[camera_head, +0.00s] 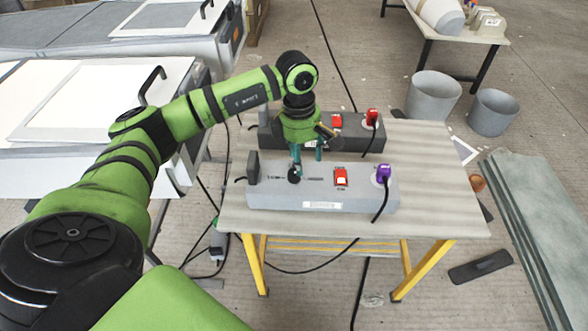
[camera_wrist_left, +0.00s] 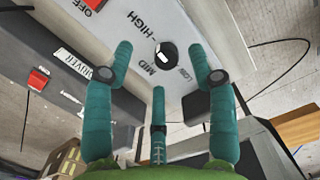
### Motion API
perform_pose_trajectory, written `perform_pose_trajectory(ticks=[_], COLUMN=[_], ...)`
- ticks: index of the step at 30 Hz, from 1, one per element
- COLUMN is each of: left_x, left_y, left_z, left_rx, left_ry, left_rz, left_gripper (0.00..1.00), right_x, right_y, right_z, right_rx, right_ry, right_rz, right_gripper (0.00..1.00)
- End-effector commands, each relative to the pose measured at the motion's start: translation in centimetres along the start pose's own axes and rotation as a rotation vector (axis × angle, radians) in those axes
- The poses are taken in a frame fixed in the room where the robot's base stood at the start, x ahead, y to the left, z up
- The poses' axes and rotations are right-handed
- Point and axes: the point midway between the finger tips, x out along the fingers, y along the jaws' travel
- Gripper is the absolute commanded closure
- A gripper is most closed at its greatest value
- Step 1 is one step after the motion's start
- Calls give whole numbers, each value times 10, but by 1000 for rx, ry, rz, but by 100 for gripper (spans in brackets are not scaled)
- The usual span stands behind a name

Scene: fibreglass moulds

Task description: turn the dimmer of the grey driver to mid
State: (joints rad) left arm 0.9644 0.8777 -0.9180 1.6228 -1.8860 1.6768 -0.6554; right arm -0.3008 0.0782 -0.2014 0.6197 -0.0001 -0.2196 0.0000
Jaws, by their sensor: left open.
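The grey driver (camera_head: 275,203) is a long light-grey box on the front of the small table. Its dimmer is a black round knob (camera_head: 294,175) left of a red switch (camera_head: 341,177). In the left wrist view the knob (camera_wrist_left: 165,55) bears a white mark, with LOW, MID and HIGH printed around it. I cannot tell which label the mark points at. My left gripper (camera_head: 307,162) is over the driver near the knob, teal fingers pointing down. In the left wrist view its fingers (camera_wrist_left: 160,75) are spread and empty; contact with the knob is unclear. My right gripper is not in view.
A dark driver (camera_head: 345,142) with a red switch and red plug stands just behind. A purple plug (camera_head: 383,174) with a black cable sits on the grey driver's right end. The table's right side (camera_head: 435,190) is clear. Grey buckets (camera_head: 433,97) stand beyond.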

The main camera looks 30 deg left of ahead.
Motion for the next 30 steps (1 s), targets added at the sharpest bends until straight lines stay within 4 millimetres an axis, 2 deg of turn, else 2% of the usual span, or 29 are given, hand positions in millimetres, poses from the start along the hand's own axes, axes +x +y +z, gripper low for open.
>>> perform_pose_trajectory(ticks=[2,5,18,29,30], left_x=[-6,-3,56,63,63], left_y=[5,6,5,5,5], left_z=[-17,-25,-29,-29,-29], left_rx=[-9,-13,-13,-11,-11], left_ry=[62,89,86,84,84], left_rz=[5,3,1,4,4], left_gripper=[43,43,43,43,54], right_x=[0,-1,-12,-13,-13], right_y=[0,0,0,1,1], right_z=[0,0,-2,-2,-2], right_rx=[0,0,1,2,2], right_ry=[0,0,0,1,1], right_rz=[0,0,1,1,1], right_gripper=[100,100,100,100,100])
